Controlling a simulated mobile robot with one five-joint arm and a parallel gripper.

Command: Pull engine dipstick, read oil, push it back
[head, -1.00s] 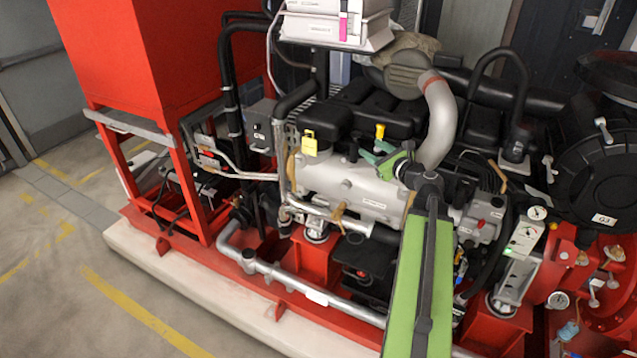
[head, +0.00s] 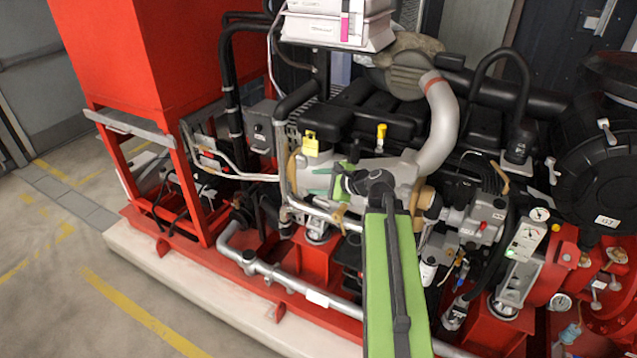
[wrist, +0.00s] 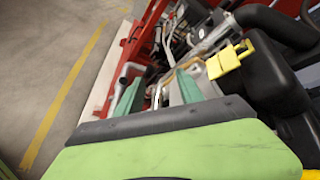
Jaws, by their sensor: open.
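A yellow handle with a flat, notched shape (head: 310,143) stands at the left end of the engine's black top cover. It also shows in the wrist view (wrist: 230,58), to the right of my fingers. A second yellow cap (head: 381,135) stands farther right on the engine. I cannot tell for certain which one is the dipstick; neither shaft can be read. My gripper (head: 324,182) is open, with its teal fingers apart and nothing visible between them. In the wrist view the gripper (wrist: 157,93) points toward the engine's left end. It appears below and right of the notched yellow handle.
The engine's pale side (head: 300,172) and a silver pipe (head: 320,212) lie close around my fingers. A grey curved pipe (head: 442,125) rises at right. White boxes (head: 335,30) hang above. A red tank (head: 150,50) stands left; open floor (head: 50,300) lies front left.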

